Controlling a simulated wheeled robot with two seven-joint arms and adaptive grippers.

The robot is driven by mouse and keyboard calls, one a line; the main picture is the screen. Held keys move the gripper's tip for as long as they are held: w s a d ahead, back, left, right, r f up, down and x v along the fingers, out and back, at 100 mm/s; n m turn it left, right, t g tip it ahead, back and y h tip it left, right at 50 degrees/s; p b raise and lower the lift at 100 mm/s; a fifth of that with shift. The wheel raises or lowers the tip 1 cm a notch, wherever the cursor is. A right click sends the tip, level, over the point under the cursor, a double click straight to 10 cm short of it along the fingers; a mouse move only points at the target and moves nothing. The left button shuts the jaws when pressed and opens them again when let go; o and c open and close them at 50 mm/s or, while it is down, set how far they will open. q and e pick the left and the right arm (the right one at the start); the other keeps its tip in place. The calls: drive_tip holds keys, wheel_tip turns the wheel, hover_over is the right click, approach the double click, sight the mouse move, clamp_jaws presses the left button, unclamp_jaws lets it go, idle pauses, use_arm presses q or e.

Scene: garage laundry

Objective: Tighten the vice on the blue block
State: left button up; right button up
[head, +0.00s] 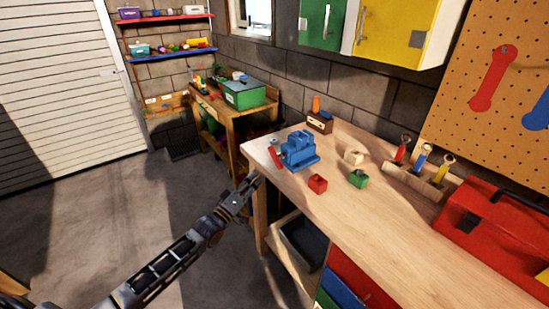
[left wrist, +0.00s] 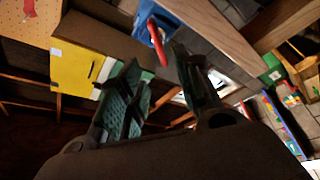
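I cannot tell a separate blue block apart from the vice's blue body. My left gripper (head: 250,184) is just off the bench's left end, below and left of the handle, not touching it. In the left wrist view, its two fingers stand apart with nothing between them; the red handle (left wrist: 157,42) and part of the blue vice (left wrist: 143,22) show beyond the fingertips. My right gripper is not in view.
A red block (head: 317,184), a green block (head: 358,179) and a pale wooden piece (head: 353,157) lie right of the vice. A tool holder (head: 420,182) and a red toolbox (head: 490,235) stand farther right. The bench front (head: 370,240) is clear.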

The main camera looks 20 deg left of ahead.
sight(275, 155)
use_arm(q)
drive_tip(key=x, duration=0.6)
drive_tip(key=shift+w, duration=0.2)
drive_tip(key=x, duration=0.2)
drive_tip(key=shift+w+d+r, duration=0.1)
drive_tip(key=shift+w, duration=0.15)
drive_tip(key=shift+x, duration=1.6)
drive_tip(key=shift+w+d, duration=0.25)
drive_tip(key=shift+w, duration=0.15)
drive_tip(key=shift+r, duration=0.1)
drive_tip(key=c, duration=0.7)
clamp_jaws()
drive_tip(key=shift+m+b, duration=0.35)
drive_tip(key=shift+m, duration=0.25)
drive_tip(key=m+h+b, duration=0.1)
drive_tip(key=m, duration=0.2)
drive_tip(key=m+h+b, duration=0.2)
drive_tip(key=m, duration=0.1)
drive_tip(key=shift+m+g+h+b, duration=0.3)
drive_tip(key=shift+m+h+b, duration=0.25)
drive_tip(key=shift+m, duration=0.35)
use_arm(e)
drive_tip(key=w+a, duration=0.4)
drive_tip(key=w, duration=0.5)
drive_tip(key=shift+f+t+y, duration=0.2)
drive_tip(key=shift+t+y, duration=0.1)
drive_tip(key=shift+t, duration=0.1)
